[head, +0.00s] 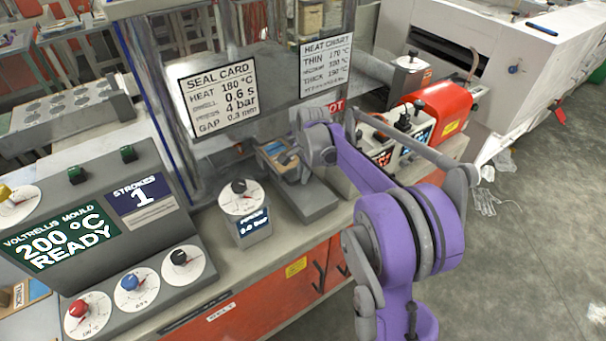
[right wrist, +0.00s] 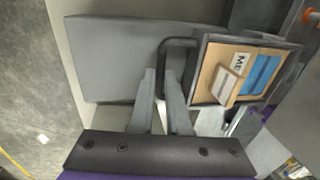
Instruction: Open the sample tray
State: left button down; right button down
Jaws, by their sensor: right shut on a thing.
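The sample tray is a dark grey open-topped box with a brown bottom. In the right wrist view the tray (right wrist: 197,75) holds blue pieces, a small light block and a label partly reading "ME". Its dark loop handle (right wrist: 178,41) sticks out toward my fingers. My right gripper (right wrist: 162,76) is shut on the handle, with the bar between its fingertips. In the head view the tray (head: 268,160) sits at the machine's front beside a grey slab, partly hidden by my right gripper (head: 287,158). My left gripper is not in view.
A grey slab (head: 309,203) lies at the bench edge below my arm. A dial post (head: 240,198) stands left of it. A clear guard with the seal card (head: 220,95) rises behind. A red-topped unit (head: 440,105) is to the right. Open floor (head: 535,250) lies right.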

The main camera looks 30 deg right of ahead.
dwell(0.6)
jog(key=s, duration=0.4)
jog(key=s+b, duration=0.1)
jog(key=s, duration=0.4)
jog(key=s+d, duration=0.1)
jog(key=s, duration=0.4)
jog(key=shift+s+d+b, duration=0.1)
jog(key=shift+b, duration=0.2)
jog(key=c, duration=0.9)
grip_release()
jog(key=r, duration=0.3)
jog(key=s+r, duration=0.1)
jog(key=r, duration=0.3)
jog(key=s+r, duration=0.1)
jog(key=r, duration=0.2)
jog(key=shift+r+p, duration=0.35)
